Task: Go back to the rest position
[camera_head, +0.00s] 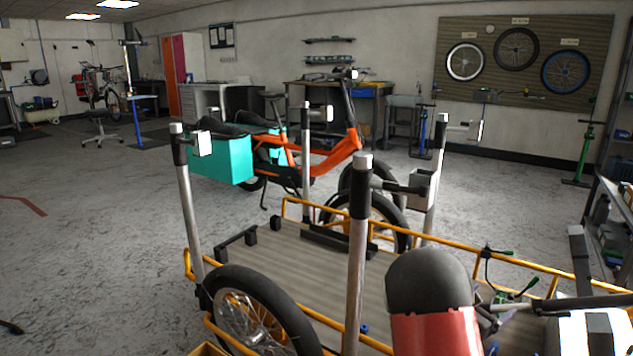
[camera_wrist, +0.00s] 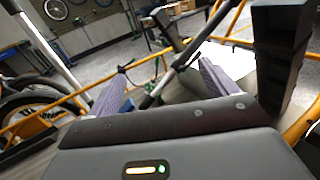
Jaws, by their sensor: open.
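In the wrist view, my gripper (camera_wrist: 160,88) shows two grey ribbed fingers, set apart. I see nothing clamped between them; a dark bar with a handlebar lies beyond the gap. Silver posts with black clamps stand around the deck.
An orange bike (camera_head: 335,160) with a teal box (camera_head: 222,160) stands behind the deck. A workbench (camera_head: 340,95) and wall-hung wheels (camera_head: 515,48) are at the back. A shelf (camera_head: 605,215) stands at the right. The floor at the left (camera_head: 90,230) is mostly clear.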

